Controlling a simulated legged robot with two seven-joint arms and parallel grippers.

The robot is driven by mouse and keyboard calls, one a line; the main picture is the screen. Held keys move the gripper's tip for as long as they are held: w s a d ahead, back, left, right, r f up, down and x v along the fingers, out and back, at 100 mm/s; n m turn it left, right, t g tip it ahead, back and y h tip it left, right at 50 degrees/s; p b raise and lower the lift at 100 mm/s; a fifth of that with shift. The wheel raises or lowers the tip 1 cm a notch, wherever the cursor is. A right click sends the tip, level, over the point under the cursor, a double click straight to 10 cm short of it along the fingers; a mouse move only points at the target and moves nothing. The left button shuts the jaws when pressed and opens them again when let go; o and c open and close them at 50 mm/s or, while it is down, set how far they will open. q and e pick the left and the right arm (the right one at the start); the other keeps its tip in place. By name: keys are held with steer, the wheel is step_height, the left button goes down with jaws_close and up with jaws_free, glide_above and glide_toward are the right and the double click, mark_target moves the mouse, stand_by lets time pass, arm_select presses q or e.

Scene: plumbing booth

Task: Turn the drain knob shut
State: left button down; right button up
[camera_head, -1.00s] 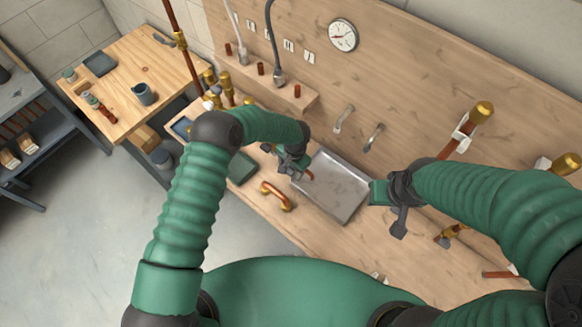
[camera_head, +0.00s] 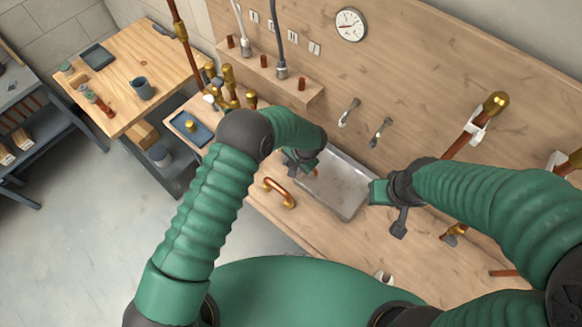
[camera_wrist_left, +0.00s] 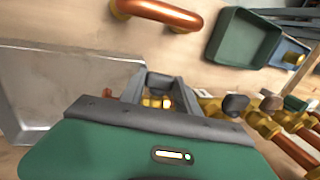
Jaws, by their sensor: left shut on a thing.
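My left gripper (camera_head: 300,165) is over the near left side of the metal sink tray (camera_head: 338,185). In the left wrist view its dark fingers (camera_wrist_left: 156,92) are closed around a small brass piece (camera_wrist_left: 157,102), which appears to be the drain knob. The rest of that fitting is mostly hidden behind the gripper body. A small orange-red part (camera_head: 315,173) shows beside the gripper in the head view. The sink tray also shows at the left of the wrist view (camera_wrist_left: 50,85). My right gripper (camera_head: 392,208) hangs at the tray's right side, apart from it; its finger gap is unclear.
A bent copper pipe (camera_head: 281,192) lies on the bench left of the tray. A green tray (camera_wrist_left: 243,38) and several brass valves (camera_wrist_left: 262,122) are close to the left gripper. Wall taps (camera_head: 380,132) stand behind the sink. A wooden table (camera_head: 125,65) is at the far left.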

arm_select(q)
steer(key=shift+d+f, duration=0.1)
steer(key=shift+d+r, duration=0.15)
steer(key=shift+r, duration=0.05)
steer(key=c, duration=0.9)
jaws_free()
steer(key=shift+w, duration=0.1)
steer(key=shift+f, duration=0.1)
arm_select(e)
steer(key=shift+d+f, duration=0.2)
steer(key=shift+f, duration=0.4)
steer(key=shift+d, duration=0.1)
arm_select(q)
steer(key=shift+s+d+b+v, duration=0.15)
steer(key=shift+b+v, duration=0.75)
steer(key=shift+v, duration=3.3)
steer(key=shift+s+d+b+v, duration=0.15)
steer(key=shift+b+v, duration=0.7)
steer(key=shift+v, duration=3.35)
arm_select(e)
steer(key=shift+s+x, duration=0.2)
steer(key=shift+x, duration=0.65)
steer(key=shift+s+x, duration=0.15)
steer(key=shift+x, duration=0.65)
